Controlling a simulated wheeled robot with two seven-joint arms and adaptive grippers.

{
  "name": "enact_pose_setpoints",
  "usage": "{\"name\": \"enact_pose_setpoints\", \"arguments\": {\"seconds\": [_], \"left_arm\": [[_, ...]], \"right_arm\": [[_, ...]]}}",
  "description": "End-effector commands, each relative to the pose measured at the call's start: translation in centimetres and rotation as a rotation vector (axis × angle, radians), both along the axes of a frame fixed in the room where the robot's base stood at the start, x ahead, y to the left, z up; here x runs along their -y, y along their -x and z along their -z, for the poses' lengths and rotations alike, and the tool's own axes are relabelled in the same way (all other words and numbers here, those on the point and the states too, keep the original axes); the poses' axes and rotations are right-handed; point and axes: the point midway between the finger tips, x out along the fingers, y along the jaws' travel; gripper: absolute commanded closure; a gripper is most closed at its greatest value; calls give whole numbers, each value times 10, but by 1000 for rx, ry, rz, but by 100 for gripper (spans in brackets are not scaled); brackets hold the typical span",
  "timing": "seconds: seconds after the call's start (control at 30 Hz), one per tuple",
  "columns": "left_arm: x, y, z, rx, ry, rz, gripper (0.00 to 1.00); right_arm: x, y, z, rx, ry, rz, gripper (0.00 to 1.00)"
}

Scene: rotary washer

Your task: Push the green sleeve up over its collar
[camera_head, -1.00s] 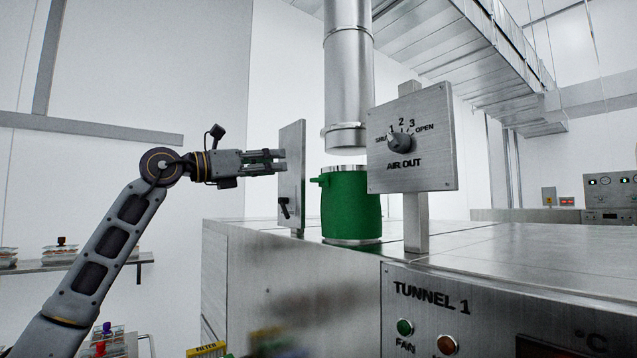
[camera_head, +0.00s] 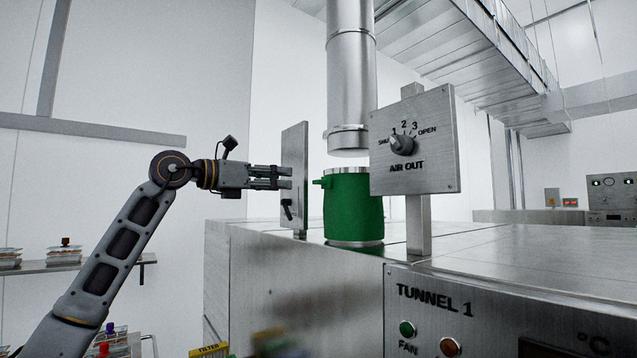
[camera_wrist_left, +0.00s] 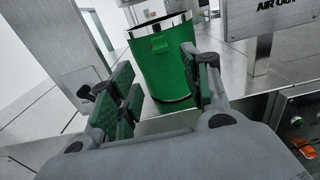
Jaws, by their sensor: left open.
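The green sleeve (camera_head: 352,207) sits around a metal stub on top of the steel cabinet, with a small green tab on its left side. Above it, apart by a gap, hangs the steel duct with its collar (camera_head: 347,138). In the left wrist view the sleeve (camera_wrist_left: 161,66) stands ahead of the fingers, its tab facing the camera. My left gripper (camera_head: 288,178) is open and empty, left of the sleeve at about tab height, by the upright metal plate. Its green-padded fingers (camera_wrist_left: 160,95) show apart in the wrist view. My right gripper is not in view.
The upright steel plate (camera_head: 294,165) with a black handle stands left of the sleeve. The AIR OUT dial panel (camera_head: 430,170) on a post stands close at its right. The steel cabinet top (camera_head: 480,238) is clear farther right.

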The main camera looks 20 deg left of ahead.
Motion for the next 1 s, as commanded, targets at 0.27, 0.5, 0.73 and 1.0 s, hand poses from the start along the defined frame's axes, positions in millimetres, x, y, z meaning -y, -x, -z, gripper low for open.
{"name": "enact_pose_setpoints", "arguments": {"seconds": [0.27, 0.5, 0.73, 1.0], "left_arm": [[20, -24, -2, -1, 2, 2, 52], [39, -48, -2, 0, 0, 2, 52], [55, -69, -2, -1, 1, 2, 52], [72, -91, -2, 1, 1, 1, 52]], "right_arm": [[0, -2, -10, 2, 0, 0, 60], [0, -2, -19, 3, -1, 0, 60], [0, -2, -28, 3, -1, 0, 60], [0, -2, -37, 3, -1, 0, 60]]}}
